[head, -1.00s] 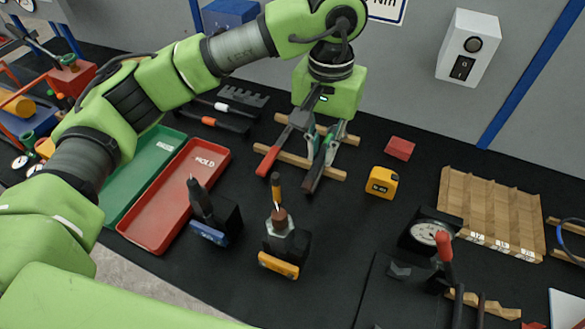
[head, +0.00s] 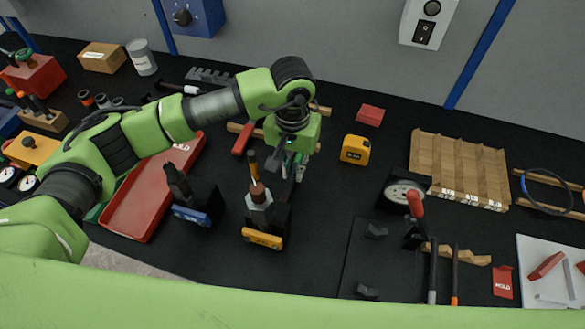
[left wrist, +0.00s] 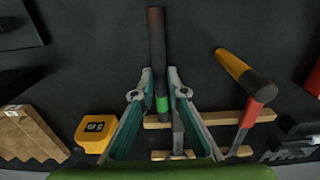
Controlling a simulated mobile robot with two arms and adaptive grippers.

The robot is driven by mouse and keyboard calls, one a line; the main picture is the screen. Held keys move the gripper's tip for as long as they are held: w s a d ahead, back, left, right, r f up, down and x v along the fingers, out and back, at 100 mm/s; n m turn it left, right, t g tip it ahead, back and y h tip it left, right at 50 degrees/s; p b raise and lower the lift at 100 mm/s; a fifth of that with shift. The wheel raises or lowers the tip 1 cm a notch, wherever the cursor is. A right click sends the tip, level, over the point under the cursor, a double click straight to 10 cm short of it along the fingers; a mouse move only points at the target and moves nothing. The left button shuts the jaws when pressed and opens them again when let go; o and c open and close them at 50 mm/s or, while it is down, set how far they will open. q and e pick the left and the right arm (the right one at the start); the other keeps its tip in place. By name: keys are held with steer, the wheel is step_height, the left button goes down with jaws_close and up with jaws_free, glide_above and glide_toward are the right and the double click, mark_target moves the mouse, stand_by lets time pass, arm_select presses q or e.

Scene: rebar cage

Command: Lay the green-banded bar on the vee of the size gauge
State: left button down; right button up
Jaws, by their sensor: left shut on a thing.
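My left gripper (head: 290,178) points down near the middle of the bench in the head view. In the left wrist view my left gripper (left wrist: 160,88) is shut on the green-banded bar (left wrist: 156,45), a dark bar whose green band shows between the fingertips. The bar is mostly hidden by my arm and gripper in the head view. What looks like the size gauge is the round dial (head: 404,194) with a red handle by a black plate (head: 350,272). Small dark blocks sit on that plate; I cannot tell clearly which is the vee. My right gripper is not in view.
A yellow tape measure (head: 355,150) and a wooden sorting rack (head: 445,165) lie right of the gripper. Two clamped upright pieces stand on blocks with blue (head: 192,216) and yellow (head: 262,239) fronts. A red tray (head: 145,205) lies left.

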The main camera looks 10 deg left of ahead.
arm_select(q)
steer(key=shift+f, duration=0.8)
steer(key=shift+f, duration=0.1)
steer(key=shift+f, duration=0.1)
steer(key=c, duration=2)
jaws_free()
